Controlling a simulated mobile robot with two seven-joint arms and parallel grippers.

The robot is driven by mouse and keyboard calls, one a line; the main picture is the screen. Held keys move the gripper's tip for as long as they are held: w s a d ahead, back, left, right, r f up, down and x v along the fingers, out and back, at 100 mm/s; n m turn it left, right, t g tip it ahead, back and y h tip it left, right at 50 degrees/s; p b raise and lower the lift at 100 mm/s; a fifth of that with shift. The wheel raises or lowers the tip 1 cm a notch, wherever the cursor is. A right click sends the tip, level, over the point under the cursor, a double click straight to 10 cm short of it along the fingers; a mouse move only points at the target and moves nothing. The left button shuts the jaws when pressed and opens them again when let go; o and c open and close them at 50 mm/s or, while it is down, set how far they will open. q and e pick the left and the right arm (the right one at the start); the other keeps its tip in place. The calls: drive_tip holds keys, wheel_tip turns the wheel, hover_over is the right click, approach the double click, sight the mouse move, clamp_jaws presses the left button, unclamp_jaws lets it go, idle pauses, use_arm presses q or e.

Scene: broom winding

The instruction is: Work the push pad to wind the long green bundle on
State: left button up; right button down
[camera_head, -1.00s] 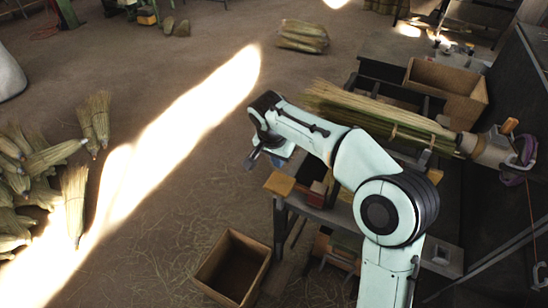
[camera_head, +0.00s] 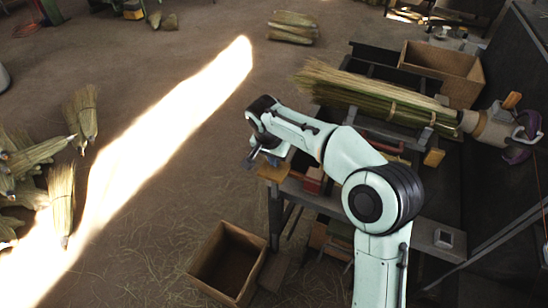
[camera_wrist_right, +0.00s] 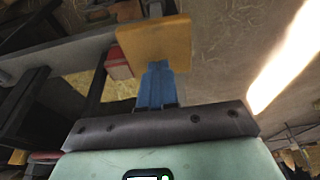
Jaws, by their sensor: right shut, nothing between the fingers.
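The yellow push pad (camera_head: 273,174) sits at the left end of the bench, partly behind my right gripper in the head view. My right gripper (camera_head: 257,158) is shut and empty beside it. In the right wrist view the blue fingers (camera_wrist_right: 157,72) are together, with their tips at the edge of the yellow pad (camera_wrist_right: 155,42); I cannot tell whether they touch it. The long green bundle (camera_head: 350,88) lies along the bench, tied with bands, its right end at a metal chuck (camera_head: 492,125). My left gripper is not in view.
A wooden box (camera_head: 445,65) stands behind the bundle, and an open wooden crate (camera_head: 229,264) is on the floor in front of the bench. Another yellow block (camera_head: 434,157) is below the bundle's right end. Finished brooms (camera_head: 62,195) lie at left.

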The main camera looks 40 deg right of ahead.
sight(274, 169)
drive_tip(key=shift+b+x, duration=0.6)
drive_tip(key=shift+x, duration=0.3)
drive_tip(key=shift+s+a+r, duration=0.1)
drive_tip(key=shift+s+a, duration=0.05)
drive_tip(key=shift+a, duration=0.1)
drive_tip(key=shift+a+b+x, duration=0.15)
drive_tip(key=shift+b+x, duration=0.25)
drive_tip(key=shift+x, duration=0.25)
drive_tip(key=shift+a+b+x, duration=0.15)
drive_tip(key=shift+b+x, duration=0.25)
drive_tip(key=shift+x, duration=0.3)
drive_tip(key=shift+s+f+b, duration=0.2)
drive_tip(key=shift+f+b, duration=0.65)
drive_tip(key=shift+f, duration=0.45)
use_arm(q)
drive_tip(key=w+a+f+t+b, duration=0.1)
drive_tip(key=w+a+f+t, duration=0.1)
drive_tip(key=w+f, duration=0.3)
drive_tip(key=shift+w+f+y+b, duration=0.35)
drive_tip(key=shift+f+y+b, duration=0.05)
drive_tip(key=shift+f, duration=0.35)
use_arm(e)
drive_tip(key=x, duration=0.2)
drive_tip(key=shift+s+a+f, duration=0.15)
drive_tip(key=shift+a+f, duration=0.05)
drive_tip(key=shift+f, duration=0.15)
